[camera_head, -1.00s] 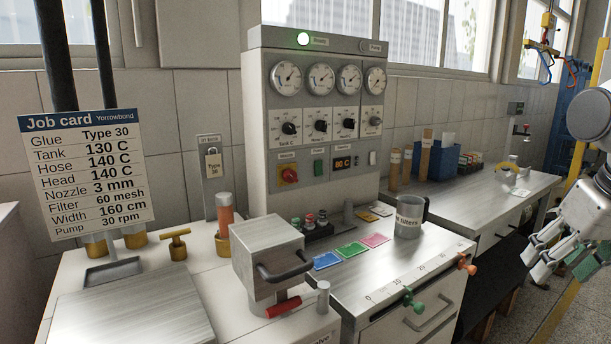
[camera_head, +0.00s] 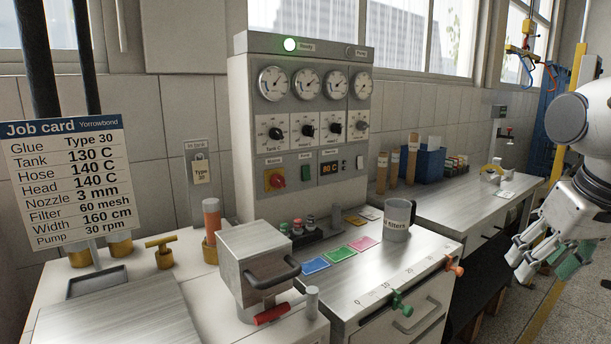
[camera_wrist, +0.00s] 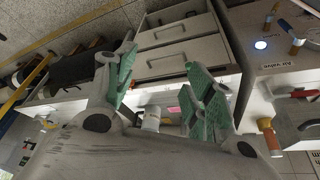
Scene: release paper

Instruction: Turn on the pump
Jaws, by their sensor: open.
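The grey control panel (camera_head: 304,102) stands upright at the back of the left bench. Its Ready lamp (camera_head: 290,45) is lit green, and the lamp at its upper right (camera_head: 350,51) is unlit. Below the gauges is a row of knobs, with a smaller knob (camera_head: 361,126) at the right end. The lowest row has a red rotary switch (camera_head: 274,180), a green button (camera_head: 305,172), an orange display (camera_head: 331,168) and a small white switch (camera_head: 360,162). My gripper (camera_head: 540,256) is open and empty at the far right, well away from the panel. In the wrist view its green-padded fingers (camera_wrist: 163,78) are spread.
A metal block with a dark handle (camera_head: 256,265), a grey mug (camera_head: 398,218) and coloured cards (camera_head: 339,254) sit on the front bench. Green (camera_head: 401,303) and orange (camera_head: 454,266) clamps mark its front edge. A job card (camera_head: 68,182) stands left. The right bench holds a blue bin (camera_head: 424,163).

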